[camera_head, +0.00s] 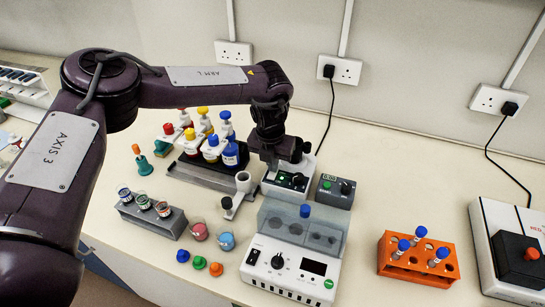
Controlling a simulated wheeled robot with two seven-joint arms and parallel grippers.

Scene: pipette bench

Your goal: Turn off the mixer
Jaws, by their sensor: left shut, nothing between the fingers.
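My left gripper (277,162) reaches in from the left and points down over the back of a small white device (271,189). It is shut and holds nothing. The device has a black front panel with a dark knob (298,179) and a lit green spot (282,177). It may be the mixer, but I cannot read a label. The gripper hides its top and back, and I cannot tell whether the fingers touch it. A grey box (335,191) with a small display, green button and knob stands close to its right. My right gripper is not in view.
A white unit (290,268) with a clear lid stands in front. An orange rack (418,261) with blue-capped tubes and a white device with a red button (531,254) are at right. Capped bottles (210,147) stand left of the gripper. Bench at right centre is clear.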

